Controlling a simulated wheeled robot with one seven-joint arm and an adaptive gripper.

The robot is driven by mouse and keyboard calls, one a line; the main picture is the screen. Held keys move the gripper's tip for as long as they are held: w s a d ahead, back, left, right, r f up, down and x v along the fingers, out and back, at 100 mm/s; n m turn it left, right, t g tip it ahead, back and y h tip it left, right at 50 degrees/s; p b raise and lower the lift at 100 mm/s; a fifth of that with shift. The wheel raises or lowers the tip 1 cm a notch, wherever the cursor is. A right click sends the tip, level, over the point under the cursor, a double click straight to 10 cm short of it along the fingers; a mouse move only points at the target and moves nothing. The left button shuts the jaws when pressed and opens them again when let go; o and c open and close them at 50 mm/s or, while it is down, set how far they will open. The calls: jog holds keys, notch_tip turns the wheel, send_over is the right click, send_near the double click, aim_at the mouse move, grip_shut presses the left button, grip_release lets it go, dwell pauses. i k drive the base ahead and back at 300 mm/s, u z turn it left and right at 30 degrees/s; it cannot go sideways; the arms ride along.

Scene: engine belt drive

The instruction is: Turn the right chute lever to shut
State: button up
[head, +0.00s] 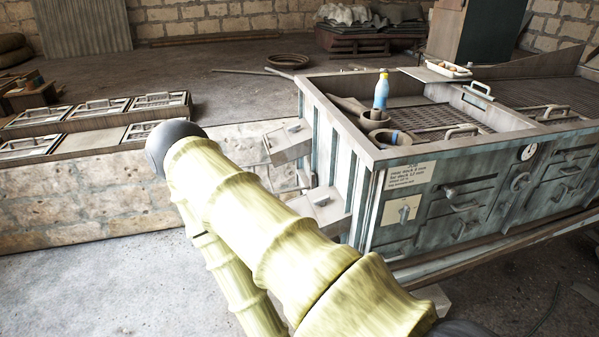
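No lever here is clearly marked as the right chute lever. Two grey chute-like boxes stick out from the machine's left end: an upper one (290,143) and a lower one (328,212), each with a small metal fitting on top. The lower box is partly hidden by my arm. A small handle (405,213) sits on a pale plate on the machine's front, below a printed label (409,174). A curved handle (519,181) is further right on the front. I cannot tell which settings these are in. My gripper is not in view; my arm crosses the middle of the picture.
The big weathered metal machine (345,128) has an open top holding a blue bottle (381,91) and brown pots (374,119). Concrete floor is free at lower left.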

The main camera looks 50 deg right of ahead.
aim_at(321, 200)
jog(key=z, duration=0.4)
jog(key=i, duration=0.95)
jog(key=z, duration=0.65)
